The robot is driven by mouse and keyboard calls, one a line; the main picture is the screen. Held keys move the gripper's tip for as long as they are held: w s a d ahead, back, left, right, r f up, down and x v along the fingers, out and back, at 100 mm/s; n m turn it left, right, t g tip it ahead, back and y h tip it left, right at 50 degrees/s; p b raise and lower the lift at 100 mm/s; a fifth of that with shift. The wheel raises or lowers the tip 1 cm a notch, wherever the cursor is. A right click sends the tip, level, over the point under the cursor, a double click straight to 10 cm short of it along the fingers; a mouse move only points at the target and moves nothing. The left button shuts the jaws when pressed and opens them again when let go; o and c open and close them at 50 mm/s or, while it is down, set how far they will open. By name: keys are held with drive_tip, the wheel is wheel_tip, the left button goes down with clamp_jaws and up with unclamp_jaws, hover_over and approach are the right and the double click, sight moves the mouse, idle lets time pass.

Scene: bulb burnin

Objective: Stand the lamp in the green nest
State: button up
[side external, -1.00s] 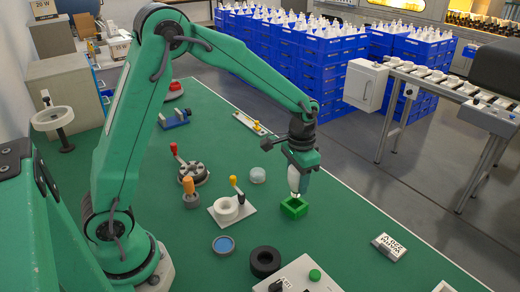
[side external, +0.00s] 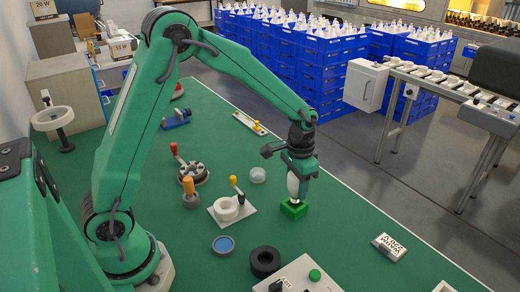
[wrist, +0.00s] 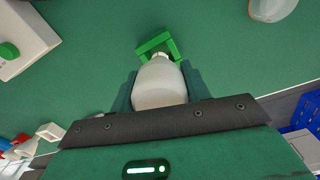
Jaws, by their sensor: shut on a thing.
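The white lamp (side external: 293,186) is upright in my gripper (side external: 301,180), directly over the green nest (side external: 293,209). In the wrist view the lamp (wrist: 160,85) sits between the two fingers of my gripper (wrist: 160,88), which is shut on it. Its narrow end points at the green nest (wrist: 148,45), whose square frame shows just beyond it. The lamp's lower end is at the nest's opening; I cannot tell whether it touches the bottom.
A white fixture with a ring (side external: 228,208) and yellow-handled clamp stands left of the nest. A clear dome (side external: 258,175), a black ring (side external: 265,261) and a white box with a green button (side external: 315,275) are nearby. A label block (side external: 389,247) lies to the right.

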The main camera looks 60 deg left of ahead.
drive_tip(key=shift+f, duration=1.5)
idle(1.8)
drive_tip(key=o, duration=1)
drive_tip(key=shift+r, duration=0.15)
drive_tip(key=shift+r, duration=3.75)
